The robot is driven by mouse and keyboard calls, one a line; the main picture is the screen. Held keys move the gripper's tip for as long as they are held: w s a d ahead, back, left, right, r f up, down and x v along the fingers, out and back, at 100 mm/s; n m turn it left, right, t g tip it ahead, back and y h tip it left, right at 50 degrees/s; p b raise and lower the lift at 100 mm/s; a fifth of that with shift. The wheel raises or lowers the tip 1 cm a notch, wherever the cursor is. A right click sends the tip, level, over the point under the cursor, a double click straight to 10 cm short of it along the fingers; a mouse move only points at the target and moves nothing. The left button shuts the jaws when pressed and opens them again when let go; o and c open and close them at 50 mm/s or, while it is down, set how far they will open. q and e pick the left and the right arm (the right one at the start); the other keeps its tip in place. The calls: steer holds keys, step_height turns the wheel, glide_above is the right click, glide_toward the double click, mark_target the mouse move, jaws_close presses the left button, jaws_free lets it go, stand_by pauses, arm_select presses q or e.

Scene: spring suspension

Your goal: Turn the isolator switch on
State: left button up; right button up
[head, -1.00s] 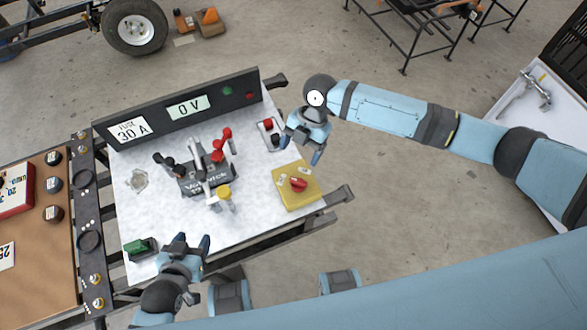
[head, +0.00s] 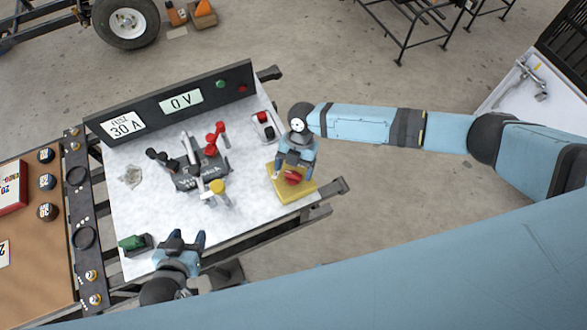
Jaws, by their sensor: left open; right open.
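The isolator switch appears to be the red knob (head: 292,177) on a yellow base (head: 281,194) at the right side of the white board. My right gripper (head: 292,173) is open over the yellow base, its fingers on either side of the red knob. I cannot tell whether the fingers touch the knob. The gripper hides the back of the yellow base. My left gripper (head: 187,240) is open and empty at the board's front edge, right of a green block (head: 133,242).
A black panel (head: 150,115) along the back reads "0 V" and "FUSE 30 A". Red and black clips (head: 213,138) stand on a dark block (head: 200,178) mid-board, with a yellow-capped post (head: 216,187) in front. A red-topped switch (head: 263,118) sits behind my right gripper.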

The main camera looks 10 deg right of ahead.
steer(key=shift+s+a+f, duration=0.15)
steer(key=shift+s+f, duration=0.1)
steer(key=shift+f, duration=0.35)
steer(key=c, duration=0.9)
